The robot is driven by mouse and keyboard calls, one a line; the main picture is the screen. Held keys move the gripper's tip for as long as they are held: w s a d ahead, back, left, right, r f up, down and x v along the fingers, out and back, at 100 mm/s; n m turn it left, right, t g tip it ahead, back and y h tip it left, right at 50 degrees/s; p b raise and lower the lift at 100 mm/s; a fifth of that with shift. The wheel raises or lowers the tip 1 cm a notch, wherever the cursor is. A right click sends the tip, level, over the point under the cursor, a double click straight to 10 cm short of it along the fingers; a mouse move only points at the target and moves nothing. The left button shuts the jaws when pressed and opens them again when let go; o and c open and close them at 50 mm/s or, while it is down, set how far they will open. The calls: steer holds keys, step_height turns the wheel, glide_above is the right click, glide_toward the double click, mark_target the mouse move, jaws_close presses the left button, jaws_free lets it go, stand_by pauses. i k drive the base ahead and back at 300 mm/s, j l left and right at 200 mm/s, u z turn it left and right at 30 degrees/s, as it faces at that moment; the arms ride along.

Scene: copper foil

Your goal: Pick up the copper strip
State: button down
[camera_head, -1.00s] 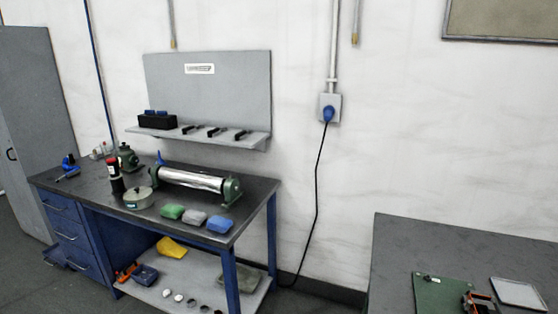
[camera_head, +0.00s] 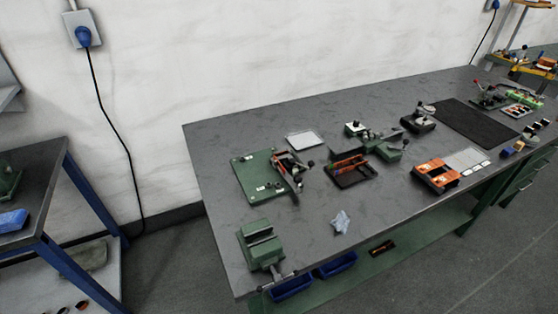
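I cannot make out a copper strip for certain. Copper-orange colour shows on a small dark tray (camera_head: 352,180) with orange pieces in it, and on an orange box-like holder (camera_head: 437,176) to its right. Both are on the grey workbench (camera_head: 385,208); they are too small to tell what the pieces are. My gripper is not in view.
A green vise (camera_head: 261,244) sits at the bench's near left corner. Blue bins (camera_head: 292,288) are below. Floor is clear at lower right.

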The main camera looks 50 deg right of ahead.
mark_target(281, 166)
steer(key=i+l, duration=0.1)
steer(key=i, duration=0.25)
steer(key=z, duration=0.45)
steer(key=i+z, duration=0.1)
steer(key=z, duration=0.8)
steer(key=i+j+z, duration=0.1)
steer(key=z, duration=0.4)
